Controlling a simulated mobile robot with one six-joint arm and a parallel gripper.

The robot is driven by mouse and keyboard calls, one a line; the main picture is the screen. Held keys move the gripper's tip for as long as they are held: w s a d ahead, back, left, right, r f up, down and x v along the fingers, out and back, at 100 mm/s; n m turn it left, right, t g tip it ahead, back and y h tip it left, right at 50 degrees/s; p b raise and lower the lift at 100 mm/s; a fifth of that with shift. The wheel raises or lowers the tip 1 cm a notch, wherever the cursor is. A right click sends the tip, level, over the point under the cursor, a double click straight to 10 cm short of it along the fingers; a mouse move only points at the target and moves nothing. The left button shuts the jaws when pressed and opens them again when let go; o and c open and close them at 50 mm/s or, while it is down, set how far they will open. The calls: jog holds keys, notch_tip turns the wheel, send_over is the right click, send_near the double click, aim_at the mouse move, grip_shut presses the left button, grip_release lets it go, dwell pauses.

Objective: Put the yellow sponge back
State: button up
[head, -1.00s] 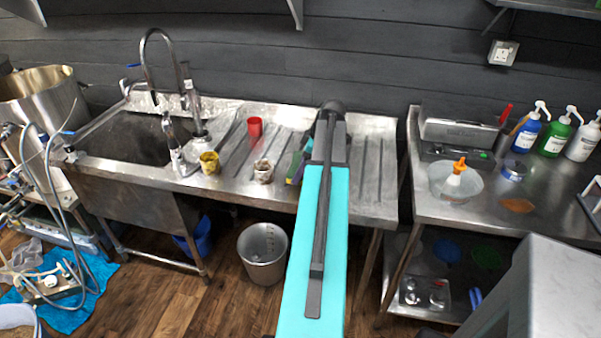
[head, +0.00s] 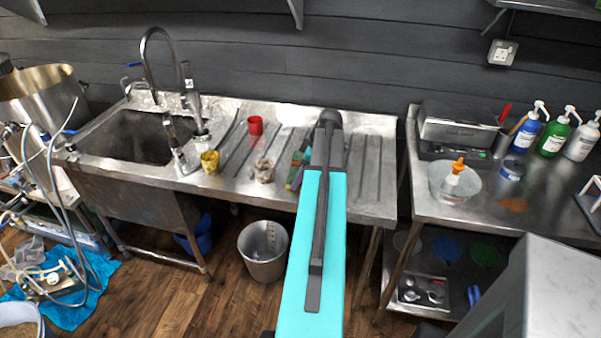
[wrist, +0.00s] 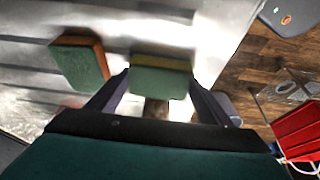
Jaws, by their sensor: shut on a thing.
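The yellow sponge (wrist: 160,64), with a green face, is between the two fingers of my gripper (wrist: 157,98) in the wrist view. My gripper is shut on it, over the steel drainboard (wrist: 212,30). Whether the sponge touches the board is unclear. A second sponge, green with an orange-brown layer (wrist: 82,64), lies to the left, apart from the held one. In the head view my arm hides the gripper; small green and purple shapes (head: 296,172) show just left of it on the drainboard (head: 375,190).
A red cup (head: 255,125), a yellow cup (head: 210,162) and a pale cup (head: 264,171) stand on the drainboard left of my arm. The sink (head: 140,135) is further left. The board right of my arm is clear. A steel bucket (head: 262,262) stands on the floor.

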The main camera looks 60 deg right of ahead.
jog(key=shift+f, duration=0.15)
jog(key=o, duration=1)
jog(key=shift+r, duration=0.25)
jog(key=shift+b+v, duration=1.6)
jog(key=shift+v, duration=4.35)
